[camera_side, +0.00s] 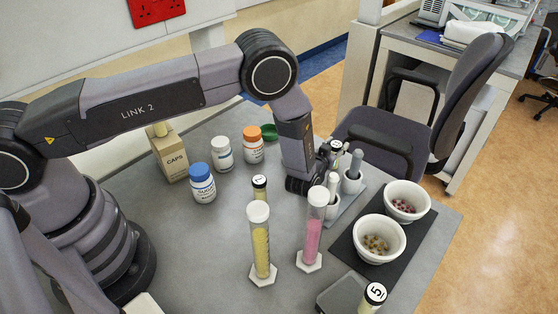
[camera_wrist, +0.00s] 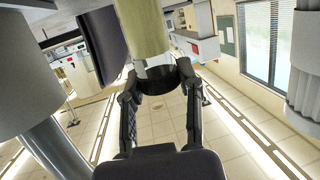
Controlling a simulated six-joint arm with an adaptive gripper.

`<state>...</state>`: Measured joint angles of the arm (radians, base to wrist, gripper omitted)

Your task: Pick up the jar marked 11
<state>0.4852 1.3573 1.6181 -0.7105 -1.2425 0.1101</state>
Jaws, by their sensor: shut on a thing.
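My gripper (camera_side: 325,163) is at the right of the grey bench, behind the mortars. Its two black fingers (camera_wrist: 158,78) show in the wrist view, shut on a small jar (camera_wrist: 143,28) with a yellowish body and a clear lower part. In the side view this jar (camera_side: 336,146) has a pale marked top, too small to read surely; the gripper partly hides its body. Another small jar (camera_side: 260,186) with a marked white top stands behind the yellow tube. A jar marked 5 (camera_side: 374,294) is at the front right.
Two white mortars with grey pestles (camera_side: 353,178) stand close to my gripper. Tubes of yellow (camera_side: 261,243) and pink (camera_side: 312,232) stand in front. Two tablet bowls (camera_side: 379,252) sit on a dark mat at right. Several capped bottles (camera_side: 202,184) and a CAPS box (camera_side: 172,157) are behind.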

